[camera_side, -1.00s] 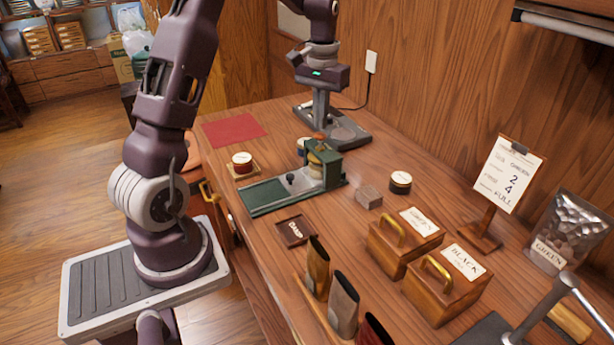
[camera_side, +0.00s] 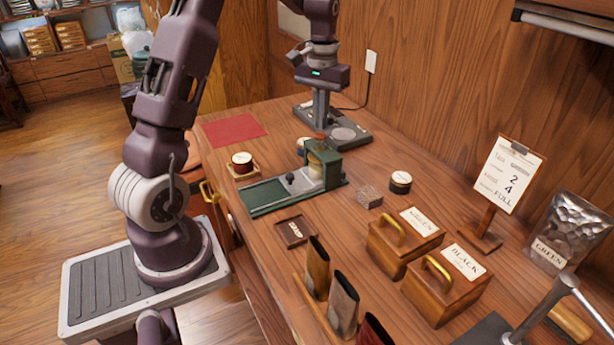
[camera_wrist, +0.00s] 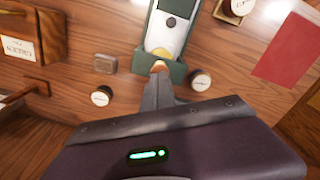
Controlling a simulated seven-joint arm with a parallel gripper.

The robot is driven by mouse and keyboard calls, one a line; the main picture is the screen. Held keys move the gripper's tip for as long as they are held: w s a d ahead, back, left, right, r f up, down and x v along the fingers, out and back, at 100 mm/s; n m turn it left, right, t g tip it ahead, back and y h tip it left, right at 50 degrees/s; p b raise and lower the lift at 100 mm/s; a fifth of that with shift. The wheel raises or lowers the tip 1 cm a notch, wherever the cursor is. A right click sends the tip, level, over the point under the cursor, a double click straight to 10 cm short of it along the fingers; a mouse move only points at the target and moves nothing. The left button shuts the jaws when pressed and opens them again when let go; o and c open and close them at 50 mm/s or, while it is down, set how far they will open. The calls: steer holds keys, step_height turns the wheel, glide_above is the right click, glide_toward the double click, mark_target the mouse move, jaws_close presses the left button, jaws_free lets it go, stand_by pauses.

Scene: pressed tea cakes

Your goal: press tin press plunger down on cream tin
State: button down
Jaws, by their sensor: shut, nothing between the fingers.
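The green tin press (camera_side: 270,195) stands on the counter, with a wooden plunger knob (camera_side: 320,137) on top of its upright frame. A cream-yellow tin (camera_side: 316,166) shows partly inside the frame, the rest hidden. My gripper (camera_side: 321,128) is shut and empty, pointing down with its tips at or just above the knob. In the wrist view my gripper (camera_wrist: 158,76) reaches to the orange-brown knob (camera_wrist: 158,66) at the near end of the press (camera_wrist: 180,72). I cannot tell for sure whether the tips touch it.
A red tin (camera_side: 242,160) sits on a wooden coaster left of the press. A dark tin (camera_side: 400,182) and a small block (camera_side: 369,197) lie to its right. A grey stand (camera_side: 350,134) is behind. Wooden boxes (camera_side: 402,240) and pouches (camera_side: 343,300) are in front.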

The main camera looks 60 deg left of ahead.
stand_by(0.5)
steer(key=shift+f, duration=1.45)
steer(key=shift+r, duration=2.45)
